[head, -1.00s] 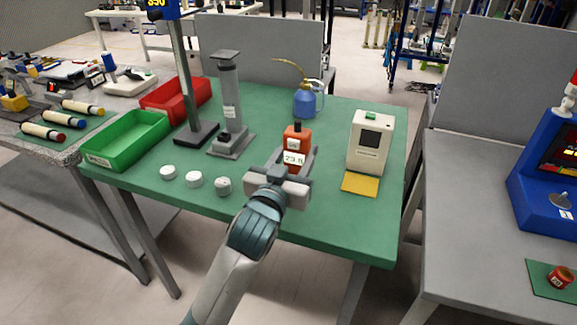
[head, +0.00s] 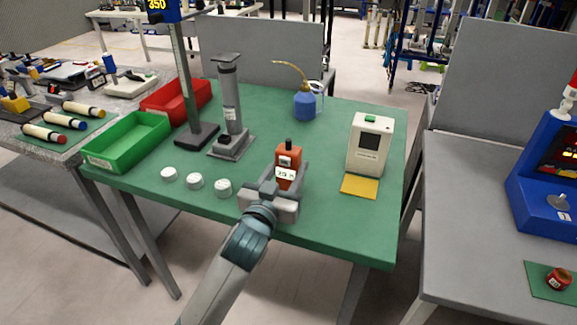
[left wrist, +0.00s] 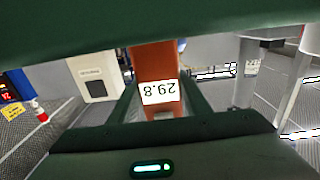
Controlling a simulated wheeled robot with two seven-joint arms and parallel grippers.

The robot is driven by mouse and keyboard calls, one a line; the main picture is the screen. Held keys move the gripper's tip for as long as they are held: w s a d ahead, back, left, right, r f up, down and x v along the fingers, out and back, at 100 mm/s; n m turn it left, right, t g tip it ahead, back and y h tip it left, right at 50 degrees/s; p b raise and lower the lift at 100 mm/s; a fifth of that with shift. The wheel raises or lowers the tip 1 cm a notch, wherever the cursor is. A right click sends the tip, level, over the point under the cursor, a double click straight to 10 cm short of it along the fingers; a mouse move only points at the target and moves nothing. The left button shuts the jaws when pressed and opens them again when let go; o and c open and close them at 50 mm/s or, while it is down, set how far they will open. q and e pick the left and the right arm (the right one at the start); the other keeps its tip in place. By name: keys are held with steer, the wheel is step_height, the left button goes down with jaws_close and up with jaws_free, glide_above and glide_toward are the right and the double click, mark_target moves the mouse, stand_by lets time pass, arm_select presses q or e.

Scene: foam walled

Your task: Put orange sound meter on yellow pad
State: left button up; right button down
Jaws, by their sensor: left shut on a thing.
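The orange sound meter (head: 289,160) has a black tip and a white display. My left gripper (head: 284,182) is shut on it, with a finger on each side, over the front part of the green table. In the left wrist view the sound meter (left wrist: 156,75) stands between the fingers and its display reads 29.8, upside down. The yellow pad (head: 360,187) lies flat to the right of the gripper, near the front right of the table, and its visible surface is bare. I cannot tell whether the meter touches the table. My right gripper is not in view.
A white boxy device (head: 368,143) stands right behind the pad. Several white round pieces (head: 195,181) lie left of the gripper. A grey press stand (head: 231,110), a blue oil can (head: 305,104), a green bin (head: 127,142) and a red bin (head: 177,100) stand farther back or left.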

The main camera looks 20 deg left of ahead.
arm_select(q)
steer(key=shift+f, duration=0.2)
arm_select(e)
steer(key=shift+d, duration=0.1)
arm_select(q)
steer(key=o, duration=1.3)
steer(key=shift+b, duration=0.4)
steer(key=shift+s+f, duration=0.15)
steer(key=shift+s, duration=0.3)
steer(key=s, duration=0.3)
steer(key=s+b, duration=0.1)
steer(key=s, duration=0.2)
steer(key=s+a, duration=0.1)
steer(key=s, duration=0.2)
steer(key=shift+s, duration=0.4)
steer(key=shift+s+a+p, duration=0.1)
steer(key=shift+s+p, duration=1.8)
steer(key=shift+s, duration=1.45)
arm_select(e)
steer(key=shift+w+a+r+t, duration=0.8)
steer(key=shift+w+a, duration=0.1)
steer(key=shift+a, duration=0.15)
